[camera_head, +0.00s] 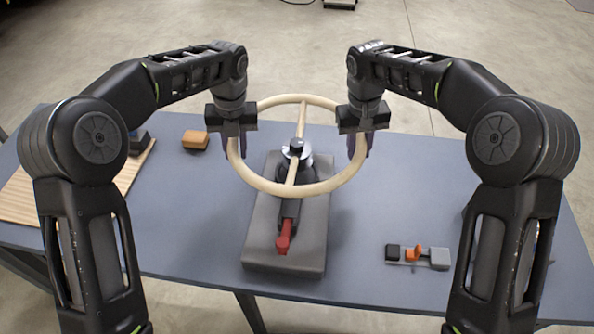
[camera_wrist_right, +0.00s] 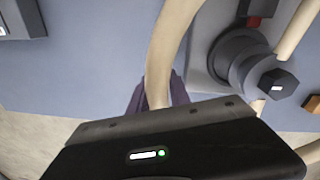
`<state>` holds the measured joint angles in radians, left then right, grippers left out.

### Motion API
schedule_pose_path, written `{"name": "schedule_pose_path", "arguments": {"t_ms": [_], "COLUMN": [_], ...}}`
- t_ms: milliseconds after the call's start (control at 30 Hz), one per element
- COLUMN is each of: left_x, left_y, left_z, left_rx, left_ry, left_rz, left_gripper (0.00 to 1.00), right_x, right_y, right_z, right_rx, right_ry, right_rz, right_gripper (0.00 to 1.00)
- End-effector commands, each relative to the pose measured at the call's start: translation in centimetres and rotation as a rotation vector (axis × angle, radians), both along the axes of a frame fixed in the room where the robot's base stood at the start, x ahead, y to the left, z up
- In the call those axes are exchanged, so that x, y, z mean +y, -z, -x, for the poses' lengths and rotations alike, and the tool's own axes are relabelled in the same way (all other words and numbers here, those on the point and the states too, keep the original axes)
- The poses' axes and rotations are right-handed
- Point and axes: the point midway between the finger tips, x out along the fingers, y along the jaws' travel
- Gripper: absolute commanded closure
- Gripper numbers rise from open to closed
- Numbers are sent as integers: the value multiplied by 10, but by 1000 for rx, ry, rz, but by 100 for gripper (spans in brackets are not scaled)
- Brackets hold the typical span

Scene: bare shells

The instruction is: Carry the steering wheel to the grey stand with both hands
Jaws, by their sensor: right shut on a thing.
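The cream steering wheel (camera_head: 262,185) is a ring with a straight spoke and a hub with a dark hex centre. It is over the grey stand (camera_head: 262,250), a slab with a dark round post and a red-ended lever (camera_head: 283,243). I cannot tell whether the hub touches the post. My right gripper (camera_head: 361,147) is shut on the rim's right side; the wrist view also shows the rim (camera_wrist_right: 172,45) between its fingers. My left gripper (camera_head: 241,147) is at the rim's left side, with the rim between its fingers; its grip is unclear.
A small tray of black, orange and grey parts (camera_head: 417,256) lies at front right. An orange-brown block (camera_head: 195,139) lies at back left. A wooden board (camera_head: 20,205) is at the left edge.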

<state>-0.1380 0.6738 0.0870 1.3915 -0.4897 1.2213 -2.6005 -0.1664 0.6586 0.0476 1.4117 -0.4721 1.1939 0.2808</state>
Motion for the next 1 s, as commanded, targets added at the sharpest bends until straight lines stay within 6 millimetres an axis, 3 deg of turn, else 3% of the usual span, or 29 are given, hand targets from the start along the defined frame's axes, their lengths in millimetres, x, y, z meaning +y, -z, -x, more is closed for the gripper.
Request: {"name": "schedule_pose_path", "arguments": {"t_ms": [367, 1000], "left_x": [0, 0], "left_y": [4, 44], "left_z": [-1, 0], "left_rx": [-2, -2], "left_ry": [0, 0], "left_rz": [1, 1], "left_gripper": [100, 100], "right_x": [0, 0], "right_y": [4, 44], "right_z": [-1, -1], "right_rx": [-3, -3], "right_ry": [0, 0], "right_rz": [0, 0], "right_gripper": [100, 100]}}
